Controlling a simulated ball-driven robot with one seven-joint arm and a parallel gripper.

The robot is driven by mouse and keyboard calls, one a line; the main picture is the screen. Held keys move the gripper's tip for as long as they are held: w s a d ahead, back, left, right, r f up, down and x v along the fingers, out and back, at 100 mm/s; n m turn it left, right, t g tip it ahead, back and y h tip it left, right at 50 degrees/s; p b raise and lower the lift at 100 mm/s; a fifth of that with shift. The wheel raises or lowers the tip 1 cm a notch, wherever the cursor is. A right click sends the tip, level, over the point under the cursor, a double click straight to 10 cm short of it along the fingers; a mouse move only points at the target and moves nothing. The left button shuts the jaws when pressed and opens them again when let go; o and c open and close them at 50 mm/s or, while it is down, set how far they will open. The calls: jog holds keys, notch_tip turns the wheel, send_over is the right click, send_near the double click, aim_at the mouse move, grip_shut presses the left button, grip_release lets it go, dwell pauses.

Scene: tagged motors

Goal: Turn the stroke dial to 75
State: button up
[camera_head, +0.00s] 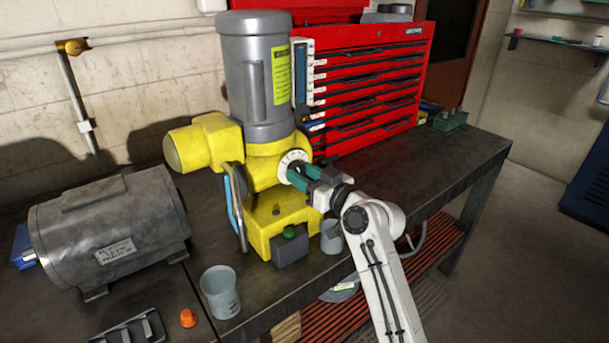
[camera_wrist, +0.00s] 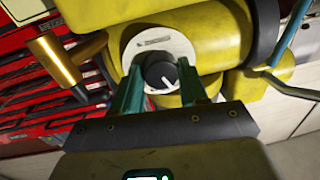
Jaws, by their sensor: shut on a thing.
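The stroke dial is a black knob (camera_wrist: 161,72) with a white pointer line, set in a round pale scale plate (camera_wrist: 152,44) on the yellow pump (camera_head: 270,165). In the head view the plate (camera_head: 292,158) shows partly behind my gripper (camera_head: 300,180). My gripper also shows in the wrist view (camera_wrist: 162,88), its two green fingers on either side of the knob and shut on it. The pointer tilts in the wrist view, its tip toward the lower right. The scale numbers are too small to read.
A grey motor (camera_head: 110,232) lies at the left of the dark bench. An orange cap (camera_head: 188,318) lies near the front. A red tool chest (camera_head: 365,80) stands behind. The bench's right part is mostly free.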

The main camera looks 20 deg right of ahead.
dwell(0.3)
jog(key=m, duration=0.4)
jog(key=shift+a+f, duration=0.1)
jog(key=m+t, duration=0.1)
jog(key=m, duration=0.5)
jog(key=shift+p, duration=0.35)
dwell(0.3)
jog(key=o, duration=1)
jog(key=shift+o, duration=0.2)
jog(key=r+b+v, duration=0.1)
jog(key=v, duration=0.9)
jog(key=shift+s+f+b, duration=0.4)
jog(key=shift+s+f, duration=0.05)
jog(key=shift+f, duration=0.1)
